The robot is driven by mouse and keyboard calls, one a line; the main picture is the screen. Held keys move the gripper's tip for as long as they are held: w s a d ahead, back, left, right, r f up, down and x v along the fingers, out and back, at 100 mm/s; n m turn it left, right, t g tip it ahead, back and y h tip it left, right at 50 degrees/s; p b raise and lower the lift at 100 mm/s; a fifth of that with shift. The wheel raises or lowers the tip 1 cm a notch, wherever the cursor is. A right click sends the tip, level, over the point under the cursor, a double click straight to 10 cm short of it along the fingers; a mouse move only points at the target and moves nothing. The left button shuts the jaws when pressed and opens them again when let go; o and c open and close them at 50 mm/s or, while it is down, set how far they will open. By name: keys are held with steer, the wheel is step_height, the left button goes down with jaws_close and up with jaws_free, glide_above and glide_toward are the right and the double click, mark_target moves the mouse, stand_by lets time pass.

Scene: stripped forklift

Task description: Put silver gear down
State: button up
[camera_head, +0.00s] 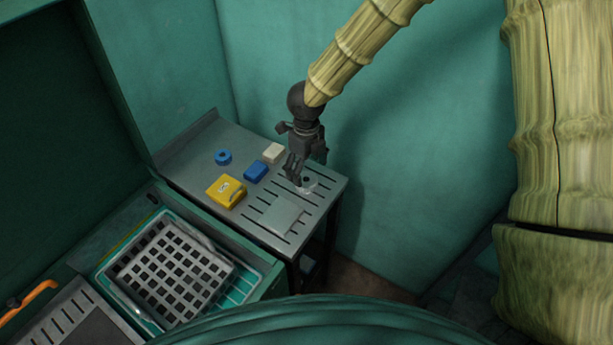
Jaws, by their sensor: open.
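The silver gear (308,184) is a small light-grey piece with a dark hole. It lies on the slotted metal table (313,209) near its right end. My gripper (297,178) points down just at the gear's left side, with its fingers open. One finger partly overlaps the gear in this view, and I cannot tell whether they touch.
On the table are a flat grey plate (281,216), a yellow box (226,191), a blue block (256,171), a white block (273,152) and a blue ring (223,157). A grid basket (218,270) stands lower left. A teal wall (420,130) rises behind.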

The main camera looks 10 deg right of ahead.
mark_target(307, 179)
step_height(307, 179, up, 8)
steer(key=b, duration=0.1)
steer(key=shift+f+b, duration=0.15)
steer(key=shift+b, duration=0.25)
steer(key=shift+f, duration=0.1)
